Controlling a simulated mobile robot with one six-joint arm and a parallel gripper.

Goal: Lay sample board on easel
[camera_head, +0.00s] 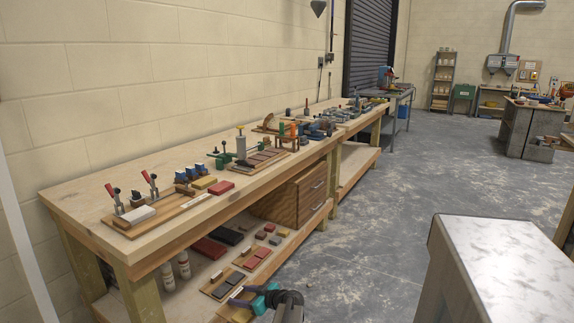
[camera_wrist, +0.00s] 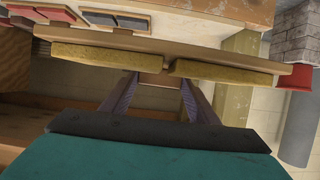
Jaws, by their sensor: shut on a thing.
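My gripper (camera_head: 250,298) is low in front of the workbench's lower shelf in the head view. It also shows in the wrist view (camera_wrist: 155,82), where its two fingers reach up to a wooden board (camera_wrist: 160,43) and are shut on it. I take this to be the sample board. It is seen nearly edge-on, with two yellow blocks (camera_wrist: 105,57) along its near side; the fingers meet it around the gap between them. In the head view the held board (camera_head: 236,311) shows only in part beside the jaws. I cannot pick out an easel for certain.
Similar boards with red and dark pieces (camera_head: 216,284) lie on the lower shelf close by. The workbench top (camera_head: 80,195) carries toggle clamps, blocks and tools. A pale-topped table (camera_head: 495,255) stands at right. Open floor (camera_head: 370,215) lies between.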

